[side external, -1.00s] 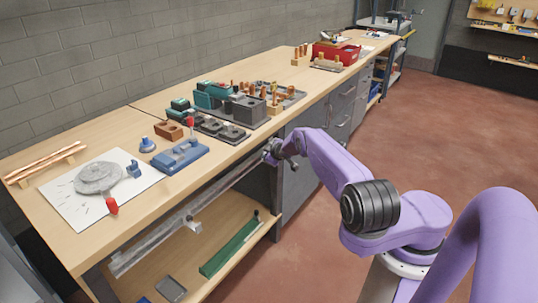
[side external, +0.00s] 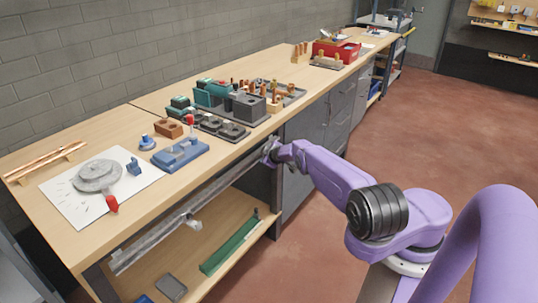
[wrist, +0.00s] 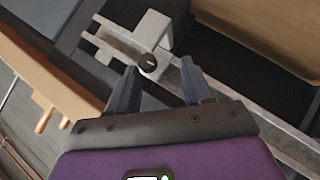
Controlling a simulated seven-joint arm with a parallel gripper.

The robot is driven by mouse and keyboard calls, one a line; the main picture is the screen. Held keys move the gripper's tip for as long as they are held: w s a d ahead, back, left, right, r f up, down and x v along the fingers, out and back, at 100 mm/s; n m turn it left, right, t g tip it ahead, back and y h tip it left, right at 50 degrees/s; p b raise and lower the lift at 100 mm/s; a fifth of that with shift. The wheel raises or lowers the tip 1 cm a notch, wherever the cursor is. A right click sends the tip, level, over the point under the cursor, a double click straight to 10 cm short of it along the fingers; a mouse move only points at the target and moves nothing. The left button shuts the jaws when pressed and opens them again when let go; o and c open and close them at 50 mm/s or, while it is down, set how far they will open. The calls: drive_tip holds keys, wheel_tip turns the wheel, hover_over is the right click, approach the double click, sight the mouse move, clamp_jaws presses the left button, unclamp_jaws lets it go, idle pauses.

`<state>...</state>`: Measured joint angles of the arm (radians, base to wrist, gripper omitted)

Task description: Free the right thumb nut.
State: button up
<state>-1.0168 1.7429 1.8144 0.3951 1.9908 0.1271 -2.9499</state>
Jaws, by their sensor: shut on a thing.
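A dark round thumb nut (wrist: 148,63) sits on a light grey bracket (wrist: 152,30) at the right end of the long metal rail (side external: 190,207). My gripper (wrist: 156,78) has its two dark fingers either side of the nut and is shut on it. In the side external view my gripper (side external: 270,150) is at the bench's front edge, where it hides the nut. A second light block (side external: 194,224) hangs lower on the rail to the left; its nut is too small to make out.
The wooden bench top (side external: 110,245) is just above the rail. A blue fixture (side external: 180,154) and a dark tray of parts stand near its edge. A lower shelf holds a green bar (side external: 230,243). The floor to the right is clear.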

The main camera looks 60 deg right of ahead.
drive_tip(key=s+d+r+n, duration=0.1)
drive_tip(key=s+d+r, duration=0.3)
drive_tip(key=d+r, duration=0.35)
drive_tip(key=w+f+m+y, duration=0.1)
drive_tip(key=y, duration=0.1)
drive_tip(key=w+a+f+m+t+y, duration=0.1)
drive_tip(key=w+f+y, duration=0.1)
drive_tip(key=w+f+m+y, duration=0.1)
drive_tip(key=w+m+y, duration=0.1)
drive_tip(key=shift+a+f+t, duration=0.3)
drive_tip(key=shift+f, duration=0.05)
drive_tip(key=s+m+y, duration=0.4)
drive_tip(key=s+y, duration=0.1)
drive_tip(key=shift+s+a+x, duration=0.1)
drive_tip(key=shift+a+x, duration=0.1)
drive_tip(key=shift+x, duration=1.2)
drive_tip(key=shift+s+a+x, duration=0.15)
drive_tip(key=shift+x, duration=1.25)
drive_tip(key=shift+a+f, duration=0.1)
drive_tip(key=shift+f, duration=0.05)
